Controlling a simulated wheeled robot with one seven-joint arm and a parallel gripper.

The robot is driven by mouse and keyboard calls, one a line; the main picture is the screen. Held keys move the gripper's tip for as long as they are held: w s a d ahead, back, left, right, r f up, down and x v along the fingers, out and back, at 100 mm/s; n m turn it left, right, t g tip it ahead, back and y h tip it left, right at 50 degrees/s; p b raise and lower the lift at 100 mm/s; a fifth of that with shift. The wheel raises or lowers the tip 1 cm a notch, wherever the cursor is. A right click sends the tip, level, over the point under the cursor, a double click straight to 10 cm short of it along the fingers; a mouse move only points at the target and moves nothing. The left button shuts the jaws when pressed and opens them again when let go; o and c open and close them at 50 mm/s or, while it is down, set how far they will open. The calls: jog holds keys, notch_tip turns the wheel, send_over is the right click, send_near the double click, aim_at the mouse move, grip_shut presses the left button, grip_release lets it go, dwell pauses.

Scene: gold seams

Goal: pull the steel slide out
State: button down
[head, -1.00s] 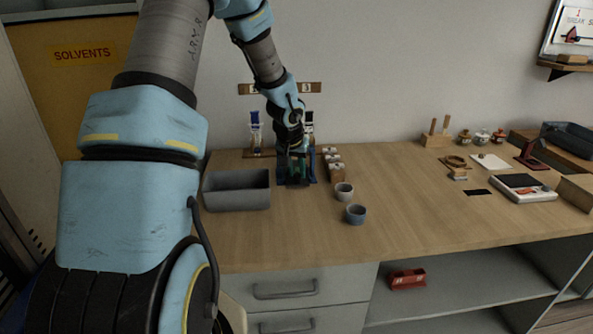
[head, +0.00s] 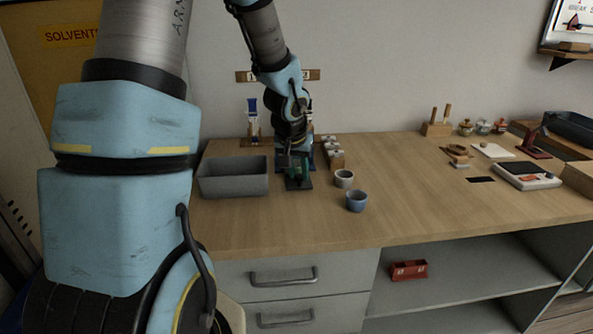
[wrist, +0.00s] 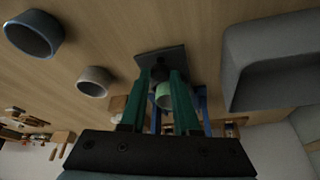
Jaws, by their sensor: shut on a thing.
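The steel slide (wrist: 165,55) is a dark grey flat plate. In the wrist view it lies just beyond my fingertips, with a small dark part between them. In the head view its dark edge (head: 299,186) shows below my gripper (head: 298,172), out in front of the blue stand (head: 279,164). My gripper (wrist: 158,76), with green fingers, is shut on the slide. The blue stand also shows behind the fingers in the wrist view (wrist: 201,104). A pale green round thing (wrist: 163,96) shows between the fingers. My arm hides much of the stand.
A grey bin (head: 233,177) stands close on the left. A pale cup (head: 344,178) and a blue cup (head: 356,201) stand close on the right. Small white-topped items (head: 333,152) sit behind the cups. The bench front is clear.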

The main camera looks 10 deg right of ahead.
jog(key=shift+s, duration=0.15)
jog(key=c, duration=0.6)
grip_release()
jog(key=shift+c, duration=0.2)
jog(key=p+v, duration=0.3)
jog(key=v, duration=0.7)
jog(key=shift+r, duration=0.4)
jog(key=shift+s, duration=0.15)
jog(key=s+a+f+n+g+y, duration=0.1)
jog(key=s+a+n, duration=0.1)
jog(key=s+a, duration=0.3)
jog(key=s+a+f+n+g, duration=0.1)
jog(key=s+a, duration=0.4)
jog(key=a, duration=0.6)
jog(key=shift+a+f+n+y, duration=0.3)
jog(key=shift+a+n+y, duration=0.1)
jog(key=shift+n, duration=0.1)
